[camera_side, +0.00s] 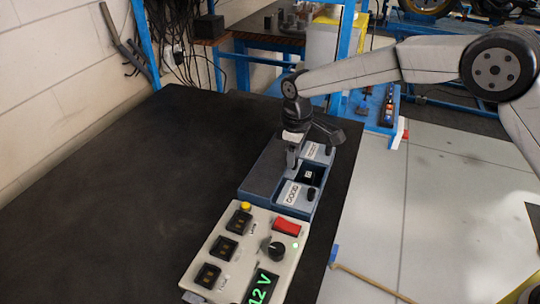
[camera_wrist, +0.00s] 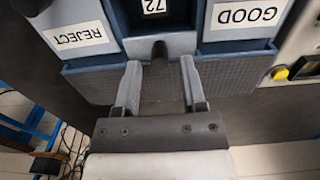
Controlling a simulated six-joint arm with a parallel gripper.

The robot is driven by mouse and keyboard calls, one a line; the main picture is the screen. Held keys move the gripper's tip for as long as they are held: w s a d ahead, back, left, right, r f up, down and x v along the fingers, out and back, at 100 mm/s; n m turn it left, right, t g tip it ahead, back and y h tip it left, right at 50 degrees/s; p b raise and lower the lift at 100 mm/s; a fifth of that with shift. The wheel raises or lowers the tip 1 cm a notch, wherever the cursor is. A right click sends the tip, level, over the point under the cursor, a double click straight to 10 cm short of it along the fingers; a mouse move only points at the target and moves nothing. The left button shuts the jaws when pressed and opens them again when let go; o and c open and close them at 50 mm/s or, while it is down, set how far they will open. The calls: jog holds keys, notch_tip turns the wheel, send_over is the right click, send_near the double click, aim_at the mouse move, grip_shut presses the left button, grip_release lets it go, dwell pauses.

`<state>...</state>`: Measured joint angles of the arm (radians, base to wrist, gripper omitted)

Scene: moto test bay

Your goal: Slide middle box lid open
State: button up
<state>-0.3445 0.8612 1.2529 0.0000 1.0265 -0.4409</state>
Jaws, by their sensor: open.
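The blue-grey sorting box (camera_side: 258,205) stands on the dark table, with sections marked REJECT, 72 and GOOD. In the wrist view, the middle section shows a blue-grey lid panel (camera_wrist: 178,43) with a dark knob (camera_wrist: 159,49) at its middle. Above it in that view is a dark area with a "72" label (camera_wrist: 154,6). My gripper (camera_wrist: 160,64) is open, its two fingers either side of the knob's line, tips close to the lid edge. I cannot tell if they touch it.
A cream control panel (camera_side: 225,225) with a red switch, a yellow button and a green "12 V" display stands directly in front of the box. The GOOD label (camera_wrist: 245,14) and REJECT label (camera_wrist: 80,35) flank the middle section. The dark table (camera_side: 110,200) is clear at left.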

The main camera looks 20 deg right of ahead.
jog(key=shift+r, duration=3.15)
jog(key=shift+d, duration=0.1)
jog(key=s+d+f+m+t, duration=0.1)
jog(key=s+d+m, duration=0.3)
jog(key=s+d, duration=0.5)
jog(key=s+d+f+m+t, duration=0.1)
jog(key=s+d+f+m, duration=0.2)
jog(key=s+d, duration=0.7)
jog(key=s+m, duration=0.2)
jog(key=s, duration=0.4)
jog(key=shift+s+f+t, duration=0.15)
jog(key=shift+f+t, duration=0.1)
jog(key=shift+t, duration=0.05)
